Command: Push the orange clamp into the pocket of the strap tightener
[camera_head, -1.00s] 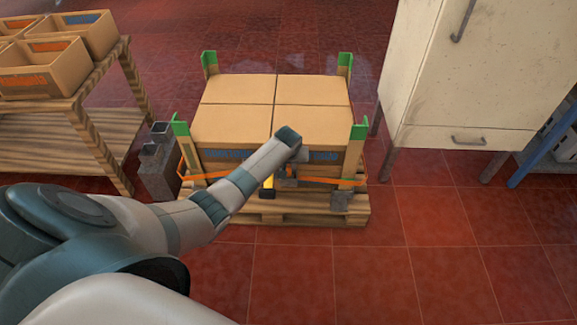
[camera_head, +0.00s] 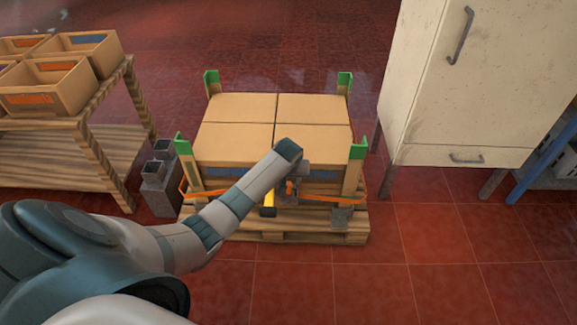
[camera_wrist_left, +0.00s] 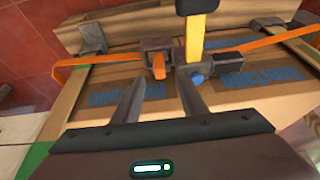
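The strap tightener (camera_wrist_left: 153,44) is a dark grey metal piece on the front of the boxed load, in line with the orange strap (camera_wrist_left: 260,42). The orange clamp (camera_wrist_left: 159,66) sticks out of it toward my gripper; the clamp also shows in the head view (camera_head: 290,187). I cannot tell how deep it sits in the pocket. My left gripper (camera_wrist_left: 172,88) has its two fingers spread with a gap and nothing between them. Its left fingertip is close to the clamp; contact is unclear. In the head view my wrist hides the fingers. My right gripper is in neither view.
Cartons (camera_head: 235,108) stand on a pallet (camera_head: 300,238) with green-topped corner posts. A shelf with crates (camera_head: 75,55) is left, a cabinet (camera_head: 460,90) right.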

